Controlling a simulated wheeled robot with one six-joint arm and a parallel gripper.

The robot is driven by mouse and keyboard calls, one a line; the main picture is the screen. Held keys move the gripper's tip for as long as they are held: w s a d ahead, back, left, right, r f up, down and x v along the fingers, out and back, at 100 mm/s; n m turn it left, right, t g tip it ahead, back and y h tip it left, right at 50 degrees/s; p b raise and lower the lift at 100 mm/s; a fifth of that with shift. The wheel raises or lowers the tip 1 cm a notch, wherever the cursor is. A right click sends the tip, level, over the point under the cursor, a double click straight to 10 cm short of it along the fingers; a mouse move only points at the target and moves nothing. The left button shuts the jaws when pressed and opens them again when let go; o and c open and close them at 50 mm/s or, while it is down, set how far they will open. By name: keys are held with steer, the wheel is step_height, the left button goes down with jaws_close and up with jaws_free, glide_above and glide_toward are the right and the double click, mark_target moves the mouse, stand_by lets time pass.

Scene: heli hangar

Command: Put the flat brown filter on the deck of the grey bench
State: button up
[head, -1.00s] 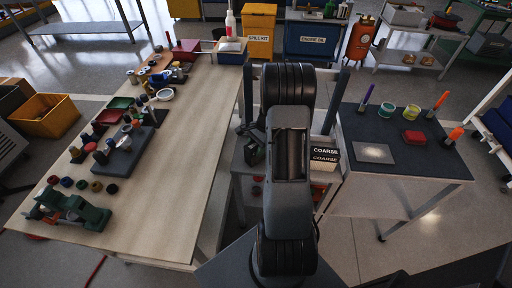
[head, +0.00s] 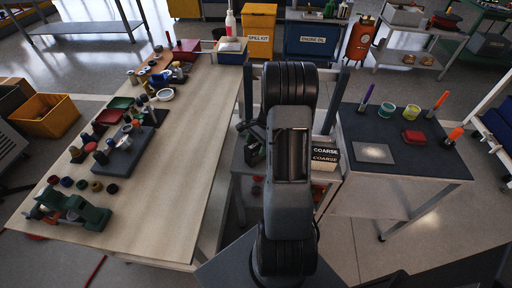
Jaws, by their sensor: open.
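I cannot make out a flat brown filter for certain; my arm covers the middle of the head view. A low grey bench (head: 244,192) stands behind my arm, between the long wooden-topped table and the dark-topped table. Much of its top is hidden. A block labelled "COARSE" (head: 325,154) shows at its right side. My gripper (head: 254,150) is mostly hidden behind my arm, with only dark parts showing left of it, over the grey bench. It is open, and I see nothing held in it.
The long table (head: 190,150) at left carries several small parts, trays and a green tool (head: 75,213). Upright posts (head: 331,105) flank my arm.

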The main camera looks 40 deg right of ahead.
steer(key=v, duration=0.9)
steer(key=shift+d+r, duration=0.25)
steer(key=shift+r, duration=0.2)
steer(key=shift+w+r, duration=0.1)
steer(key=shift+r, duration=0.25)
steer(key=s+a+r+n+t+h, duration=0.1)
steer(key=s+a+r+n, duration=0.1)
steer(key=s+a+n, duration=0.2)
steer(key=s+a+r+n+t+h, duration=0.1)
steer(key=s+a+r+n+h, duration=0.1)
steer(key=a+n, duration=0.6)
steer(key=s+a+r+n+t+h, duration=0.1)
steer(key=s+a+r+n, duration=0.3)
steer(key=a, duration=0.8)
steer(key=shift+s+a+r+n, duration=0.25)
steer(key=shift+s+a+n, duration=0.1)
steer(key=shift+s+n, duration=0.65)
